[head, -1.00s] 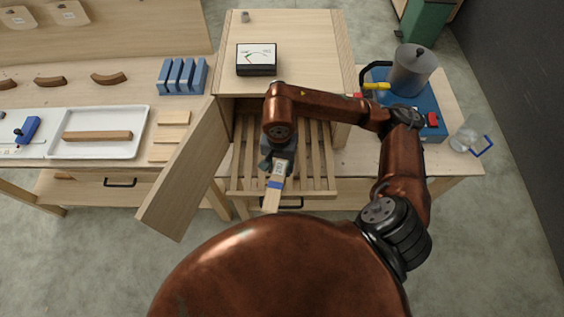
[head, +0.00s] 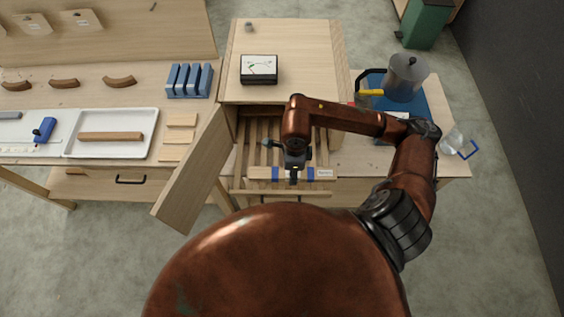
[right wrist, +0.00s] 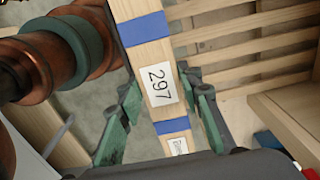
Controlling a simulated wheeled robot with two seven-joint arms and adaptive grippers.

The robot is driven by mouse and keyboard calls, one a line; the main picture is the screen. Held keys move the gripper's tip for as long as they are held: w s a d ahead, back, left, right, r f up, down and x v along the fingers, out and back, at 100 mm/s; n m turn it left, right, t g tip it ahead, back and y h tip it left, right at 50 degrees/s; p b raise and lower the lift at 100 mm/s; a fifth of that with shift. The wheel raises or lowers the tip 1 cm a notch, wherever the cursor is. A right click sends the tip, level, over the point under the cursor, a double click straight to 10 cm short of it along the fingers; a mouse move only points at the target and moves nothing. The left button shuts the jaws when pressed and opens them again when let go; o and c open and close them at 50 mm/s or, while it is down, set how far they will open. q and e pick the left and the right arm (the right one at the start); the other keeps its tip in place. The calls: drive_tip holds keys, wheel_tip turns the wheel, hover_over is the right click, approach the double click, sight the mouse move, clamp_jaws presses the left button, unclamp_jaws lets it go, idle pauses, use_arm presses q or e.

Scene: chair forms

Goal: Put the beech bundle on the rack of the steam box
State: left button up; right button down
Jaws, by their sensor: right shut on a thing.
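The beech bundle (head: 262,173) is a pale wooden strip stack with blue bands and white labels, one reading 297 in the right wrist view (right wrist: 158,86). My right gripper (head: 293,173) is shut on its middle and holds it crosswise over the front part of the slatted rack (head: 285,193). The slats also show beside the bundle in the right wrist view (right wrist: 245,45). Whether the bundle touches the slats I cannot tell. The steam box (head: 285,38) stands behind with its front open and the rack extending out of it. My left gripper is not in view.
The box's open door (head: 190,172) juts forward on the left. A kettle (head: 406,77) on a blue base and a glass jug (head: 453,143) stand right. A white tray (head: 150,145) with a wooden strip and a blue slotted block (head: 190,80) are left.

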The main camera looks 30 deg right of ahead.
drive_tip(key=w+f, duration=0.2)
drive_tip(key=w, duration=0.2)
drive_tip(key=p, duration=0.2)
hover_over(282, 163)
drive_tip(key=s+a, duration=0.1)
drive_tip(key=s, duration=0.1)
wheel_tip(282, 163, down, 5)
drive_tip(key=shift+a+f, duration=0.1)
drive_tip(key=shift+f, duration=0.05)
drive_tip(key=shift+w+f, duration=0.35)
drive_tip(key=shift+f, duration=0.1)
wheel_tip(282, 163, down, 2)
drive_tip(key=shift+f+p, duration=0.1)
drive_tip(key=shift+p, duration=0.5)
drive_tip(key=shift+f, duration=0.3)
drive_tip(key=shift+f, duration=0.15)
